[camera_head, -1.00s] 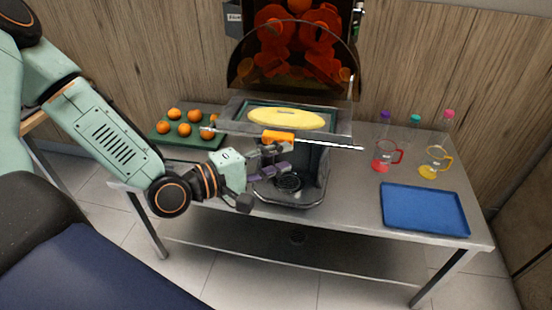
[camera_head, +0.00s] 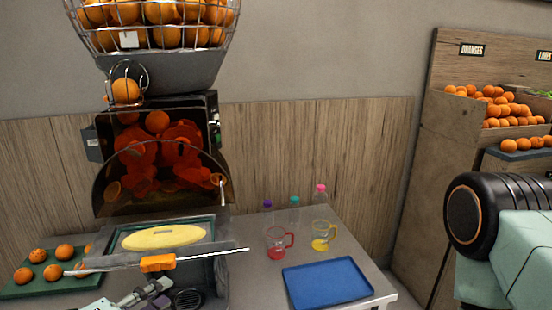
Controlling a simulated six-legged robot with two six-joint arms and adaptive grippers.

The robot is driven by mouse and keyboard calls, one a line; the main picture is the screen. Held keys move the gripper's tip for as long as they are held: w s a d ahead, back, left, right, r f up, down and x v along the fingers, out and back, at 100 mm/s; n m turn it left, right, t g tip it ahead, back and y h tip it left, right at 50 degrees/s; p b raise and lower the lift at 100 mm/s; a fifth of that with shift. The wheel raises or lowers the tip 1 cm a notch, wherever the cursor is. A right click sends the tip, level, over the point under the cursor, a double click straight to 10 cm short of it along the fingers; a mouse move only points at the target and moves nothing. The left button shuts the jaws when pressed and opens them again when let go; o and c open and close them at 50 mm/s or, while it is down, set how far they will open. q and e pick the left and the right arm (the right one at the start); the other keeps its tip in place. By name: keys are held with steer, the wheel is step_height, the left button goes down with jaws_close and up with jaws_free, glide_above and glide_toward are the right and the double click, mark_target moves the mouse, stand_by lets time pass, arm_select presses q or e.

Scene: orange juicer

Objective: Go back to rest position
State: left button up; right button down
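My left gripper (camera_head: 148,293) is at the bottom edge, partly cut off. Its two fingers look spread, with nothing seen between them. Just above it is the orange grip (camera_head: 158,262) on a long thin metal rod across the juicer's front. The fingers look a little apart from this grip. The juicer (camera_head: 160,75) stands behind, with oranges in its top wire basket and a yellow piece (camera_head: 163,237) behind the rod. My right arm shows as a black joint and green link at the right edge; its gripper is out of view.
A green tray (camera_head: 20,291) of oranges is at the left. A wooden produce shelf (camera_head: 440,110) is at the far right.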

arm_select(q)
steer(key=s+f+m+g+y+b, duration=0.25)
steer(key=s+f+g, duration=0.2)
steer(key=f, duration=0.55)
steer(key=s+f+m+g+y+b, duration=0.1)
steer(key=s+f+m+g+b, duration=0.3)
steer(key=f, duration=0.6)
steer(key=s+f+m+g+y+b, duration=0.3)
steer(key=s+f+b, duration=0.6)
steer(key=s+f, duration=0.9)
steer(key=shift+s+d+m+g, duration=0.3)
steer(key=shift+d+m+g, duration=0.15)
steer(key=shift+m+g, duration=0.5)
steer(key=shift+s, duration=0.15)
